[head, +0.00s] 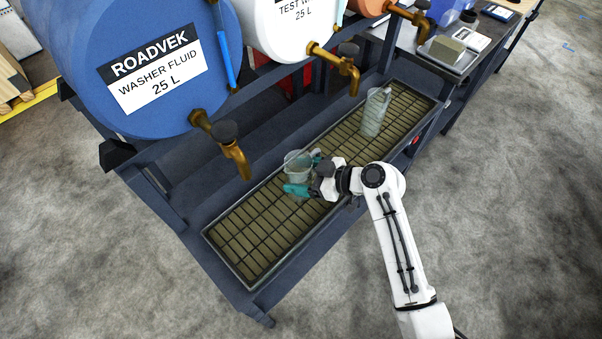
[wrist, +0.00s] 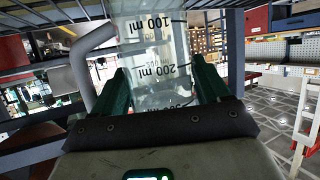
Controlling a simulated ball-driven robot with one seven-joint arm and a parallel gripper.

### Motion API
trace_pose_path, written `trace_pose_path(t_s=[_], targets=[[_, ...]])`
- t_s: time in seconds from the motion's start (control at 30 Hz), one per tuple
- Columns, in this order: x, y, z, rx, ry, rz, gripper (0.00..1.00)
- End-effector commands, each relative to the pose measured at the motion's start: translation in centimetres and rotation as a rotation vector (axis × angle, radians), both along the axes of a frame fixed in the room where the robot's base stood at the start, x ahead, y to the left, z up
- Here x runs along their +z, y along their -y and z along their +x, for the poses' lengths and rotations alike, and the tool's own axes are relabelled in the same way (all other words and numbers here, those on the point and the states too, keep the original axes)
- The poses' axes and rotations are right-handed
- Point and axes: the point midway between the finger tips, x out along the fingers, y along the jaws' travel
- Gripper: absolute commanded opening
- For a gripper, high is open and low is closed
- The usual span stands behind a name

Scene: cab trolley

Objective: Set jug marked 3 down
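A clear jug (head: 297,163) with a handle is between the teal fingers of my gripper (head: 304,175), over the middle of the grated drip tray (head: 253,225). In the wrist view, the jug (wrist: 152,50) shows 100 ml and 200 ml marks, with its handle at left. The green fingers of my gripper (wrist: 165,88) press close on both its sides. The grating appears at the top of that view, at the jug's base end. I cannot tell whether the base touches it. A second clear jug (head: 375,112) stands upright on the tray's far right part. No number 3 is readable on either jug.
A blue washer fluid drum (head: 130,60) and a white drum (head: 285,25) lie above the tray. Their brass taps (head: 235,150) and (head: 348,68) overhang its back side. The tray's near left part is bare. A scale (head: 450,52) sits on a bench at upper right.

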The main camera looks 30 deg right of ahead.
Motion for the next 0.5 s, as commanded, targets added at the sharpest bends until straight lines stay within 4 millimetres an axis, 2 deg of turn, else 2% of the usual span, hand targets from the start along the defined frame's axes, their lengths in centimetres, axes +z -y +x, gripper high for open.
trace_pose_path(t_s=[0.03,0.27,0.5], targets=[[-0.04,0.0,0.0,0.0,0.0,0.0,0.79],[-0.02,0.0,-0.01,0.0,0.0,0.0,1.0],[0.08,0.0,-0.01,0.0,0.0,0.0,1.0]])
